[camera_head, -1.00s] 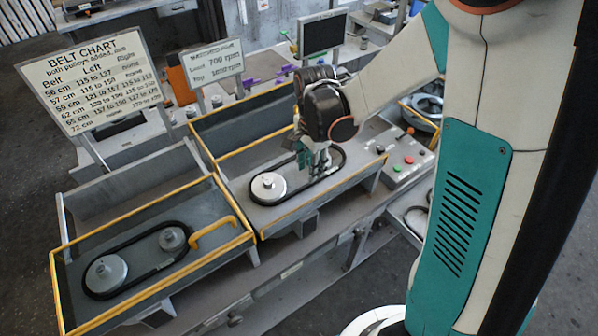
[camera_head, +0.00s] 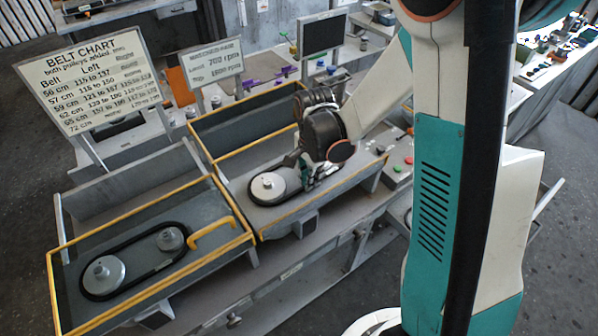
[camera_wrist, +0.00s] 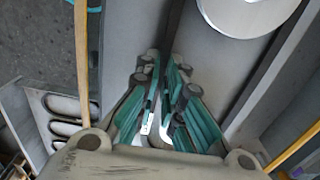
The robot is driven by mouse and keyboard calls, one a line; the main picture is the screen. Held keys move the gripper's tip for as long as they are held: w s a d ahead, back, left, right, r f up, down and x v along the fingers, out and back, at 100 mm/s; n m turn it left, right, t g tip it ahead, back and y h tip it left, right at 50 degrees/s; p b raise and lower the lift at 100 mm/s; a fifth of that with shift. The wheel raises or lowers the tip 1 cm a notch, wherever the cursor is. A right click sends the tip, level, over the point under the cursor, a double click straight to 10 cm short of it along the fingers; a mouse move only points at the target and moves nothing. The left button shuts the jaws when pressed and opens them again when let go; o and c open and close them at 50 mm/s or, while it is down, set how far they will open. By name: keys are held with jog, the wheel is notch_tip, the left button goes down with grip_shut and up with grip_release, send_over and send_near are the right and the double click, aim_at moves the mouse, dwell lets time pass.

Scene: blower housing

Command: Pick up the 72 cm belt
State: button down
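A black belt (camera_head: 256,200) lies in the right tray, looped around a light round pulley (camera_head: 268,186). Its right end is hidden by my gripper. My gripper (camera_head: 308,184) is low in this tray, right of the pulley. In the wrist view its teal fingers (camera_wrist: 166,85) are close together, with a dark belt strand (camera_wrist: 176,28) running between them; they look shut on it. A second black belt (camera_head: 130,237) runs around two pulleys in the left tray. No length mark is readable on either belt.
A belt chart (camera_head: 100,85) stands behind the left tray (camera_head: 215,262), which has a yellow handle (camera_head: 211,232). A second sign (camera_head: 213,72) and a monitor (camera_head: 322,34) stand behind the right tray. Buttons (camera_head: 403,163) sit to its right. Several dark loops (camera_wrist: 66,130) show at left in the wrist view.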

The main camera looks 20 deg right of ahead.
jog(key=shift+r, duration=0.1)
notch_tip(320, 180, up, 25)
jog(key=p, duration=0.6)
dwell(0.6)
jog(key=shift+s, duration=0.1)
